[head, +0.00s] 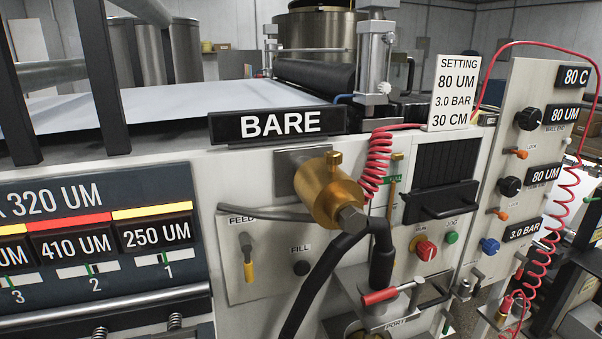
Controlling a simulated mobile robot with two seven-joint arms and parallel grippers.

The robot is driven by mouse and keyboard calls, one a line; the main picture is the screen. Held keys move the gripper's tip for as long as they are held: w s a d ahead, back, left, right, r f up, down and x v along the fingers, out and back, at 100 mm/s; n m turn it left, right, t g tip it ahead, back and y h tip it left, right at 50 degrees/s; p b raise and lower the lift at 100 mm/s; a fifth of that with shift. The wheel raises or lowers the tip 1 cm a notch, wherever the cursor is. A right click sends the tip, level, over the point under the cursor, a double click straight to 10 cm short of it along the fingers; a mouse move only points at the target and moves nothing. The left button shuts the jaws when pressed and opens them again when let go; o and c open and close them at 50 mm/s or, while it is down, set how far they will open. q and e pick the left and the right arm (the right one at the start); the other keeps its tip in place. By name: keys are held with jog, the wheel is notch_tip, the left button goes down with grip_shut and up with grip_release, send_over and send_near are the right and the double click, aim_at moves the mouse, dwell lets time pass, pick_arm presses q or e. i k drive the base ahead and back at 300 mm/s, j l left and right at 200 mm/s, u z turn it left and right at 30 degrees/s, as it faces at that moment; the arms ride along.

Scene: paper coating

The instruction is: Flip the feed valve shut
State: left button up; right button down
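The feed valve (247,260) is on a pale plate under the word FEED, left of the brass fitting. It has a dark upper part and a yellow lower part, and its lever stands roughly upright along the plate. A black FILL knob (301,268) is to its right on the same plate. Neither of my grippers shows in the head view, and nothing touches the valve.
A brass cylinder (331,190) and a thick black hose (322,285) stick out right of the valve. A red-handled lever (380,296) sits lower right above PORT. A BARE sign (278,124) is above. The display panel (95,245) is on the left.

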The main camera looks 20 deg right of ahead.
aim_at(243, 238)
jog(key=k+l+z, duration=0.1)
jog(key=l+z, duration=0.3)
jog(key=l, duration=1.2)
